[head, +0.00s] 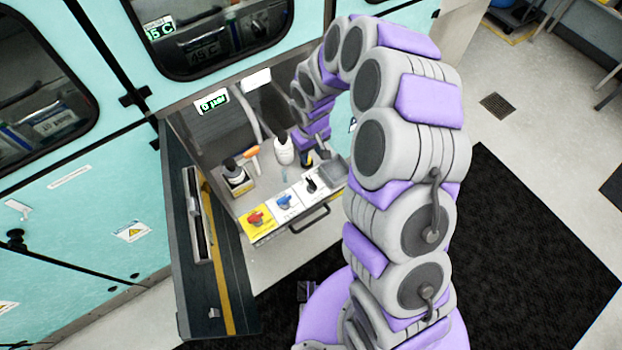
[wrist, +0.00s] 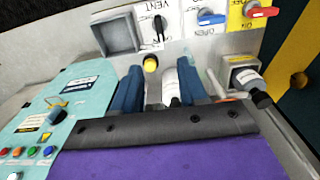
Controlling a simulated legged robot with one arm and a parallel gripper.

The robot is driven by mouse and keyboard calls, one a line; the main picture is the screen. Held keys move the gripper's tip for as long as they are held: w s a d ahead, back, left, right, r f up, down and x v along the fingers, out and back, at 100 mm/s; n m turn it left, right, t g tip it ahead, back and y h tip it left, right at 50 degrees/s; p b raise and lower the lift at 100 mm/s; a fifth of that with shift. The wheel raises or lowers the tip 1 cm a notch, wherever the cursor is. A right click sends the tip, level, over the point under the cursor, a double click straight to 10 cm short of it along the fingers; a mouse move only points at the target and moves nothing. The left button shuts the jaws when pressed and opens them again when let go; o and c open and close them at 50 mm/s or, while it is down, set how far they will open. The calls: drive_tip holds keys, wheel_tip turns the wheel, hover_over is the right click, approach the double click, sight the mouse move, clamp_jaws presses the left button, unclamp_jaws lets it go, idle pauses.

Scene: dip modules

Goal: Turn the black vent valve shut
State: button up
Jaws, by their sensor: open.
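The black vent valve (head: 311,185) is a small black handle on a white plate, at the right end of a row of valves in the head view. In the wrist view the black vent valve (wrist: 158,28) is at the top, beside the printed word VENT. Its handle runs roughly up and down there, across the line of the blue and red handles. My gripper (wrist: 160,78) is open, its two blue fingers apart. It is short of the valve and not touching it. A white bottle (wrist: 171,88) shows between the fingers, beyond them. In the head view my arm partly hides the gripper.
A blue valve (head: 284,202) and a red valve (head: 256,219) sit left of the black one. A grey square recess (wrist: 118,34) is beside it. A black-capped bottle (head: 237,178) and an orange-handled tool (head: 251,150) stand behind the row. A drawer handle (head: 309,219) is in front.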

sight(311, 181)
wheel_tip(311, 181, down, 17)
drive_tip(key=shift+f+b, duration=0.2)
drive_tip(key=shift+b, duration=0.95)
clamp_jaws()
drive_tip(key=shift+d, duration=0.1)
